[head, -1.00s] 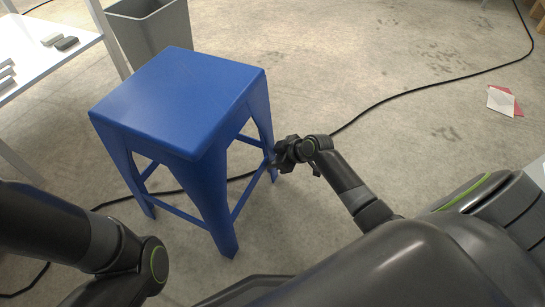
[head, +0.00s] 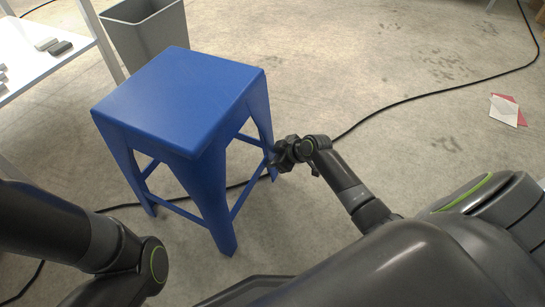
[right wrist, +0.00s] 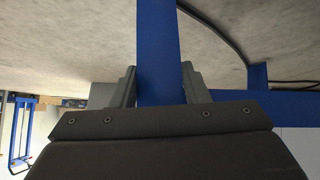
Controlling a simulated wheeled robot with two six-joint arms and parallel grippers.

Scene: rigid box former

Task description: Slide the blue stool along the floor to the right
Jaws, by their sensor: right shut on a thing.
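The blue stool (head: 178,98) stands upright on the floor, left of centre in the head view. My right gripper (head: 279,160) is at the stool's right side, low on its right leg. In the right wrist view, the two fingers of my right gripper (right wrist: 159,76) lie on either side of a blue stool leg (right wrist: 158,35), shut on it. My left arm comes in at the lower left of the head view; its gripper is out of the picture.
A grey bin (head: 148,35) stands behind the stool. A white table (head: 50,65) with small grey items is at the left edge. A dark cable (head: 420,90) crosses the floor and passes under the stool. Red and white papers (head: 506,110) lie at the right. The floor right of the stool is otherwise open.

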